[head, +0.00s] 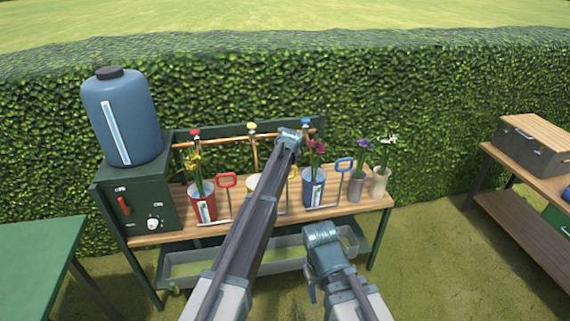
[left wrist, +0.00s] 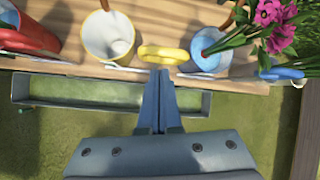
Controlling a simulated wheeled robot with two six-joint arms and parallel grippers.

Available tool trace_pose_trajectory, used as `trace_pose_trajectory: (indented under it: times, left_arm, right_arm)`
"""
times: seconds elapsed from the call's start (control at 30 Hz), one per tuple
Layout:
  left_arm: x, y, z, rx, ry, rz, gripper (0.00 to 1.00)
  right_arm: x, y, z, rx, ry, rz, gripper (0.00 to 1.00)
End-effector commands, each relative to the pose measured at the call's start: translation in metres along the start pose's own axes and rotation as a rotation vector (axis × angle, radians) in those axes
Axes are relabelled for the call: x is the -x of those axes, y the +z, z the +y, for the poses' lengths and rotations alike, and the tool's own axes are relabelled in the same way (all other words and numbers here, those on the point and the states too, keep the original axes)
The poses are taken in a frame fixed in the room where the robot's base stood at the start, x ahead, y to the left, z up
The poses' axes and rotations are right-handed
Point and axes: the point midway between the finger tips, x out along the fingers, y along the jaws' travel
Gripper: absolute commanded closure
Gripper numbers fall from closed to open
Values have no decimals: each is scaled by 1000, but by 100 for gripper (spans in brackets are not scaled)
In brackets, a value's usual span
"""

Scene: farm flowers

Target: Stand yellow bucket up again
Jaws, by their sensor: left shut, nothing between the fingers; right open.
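The yellow bucket (left wrist: 88,38) is in the left wrist view at the upper left, with a yellow rim and pale, empty inside. It appears upright on the bench, its opening facing up. In the head view, only a pale part of it (head: 253,181) shows behind my left arm. My left gripper (left wrist: 160,72) is shut and empty, its tips just below the yellow handle (left wrist: 163,54), right of the bucket and apart from it. My left arm hides that gripper in the head view. My right gripper (head: 312,292) is open, low in front of the bench, away from the bucket.
A red bucket (head: 207,210) and a blue bucket (head: 313,190) with flowers flank the yellow bucket. Red (head: 227,180) and blue (head: 344,164) handles stand nearby. A grey trough (head: 190,266) lies below the bench top. A blue tank (head: 135,125) stands at left.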

Motion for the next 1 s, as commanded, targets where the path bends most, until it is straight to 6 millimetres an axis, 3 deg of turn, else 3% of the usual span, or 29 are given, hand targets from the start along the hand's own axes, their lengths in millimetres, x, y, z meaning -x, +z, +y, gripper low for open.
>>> trace_pose_trajectory:
  times: [0.03,0.3,0.6,0.77,1.0]
  left_arm:
    - [13,11,-2,1,0,0,100]
    - [39,38,-8,1,-1,2,100]
    - [44,42,-7,7,0,3,100]
    - [59,20,21,178,19,30,100]
    - [108,-57,105,821,124,103,100]
  right_arm:
    - [16,1,2,0,0,0,50]
    - [53,3,5,0,0,0,50]
    - [59,3,6,1,0,0,50]
    - [59,3,6,1,0,0,50]
    - [59,3,6,1,0,0,50]
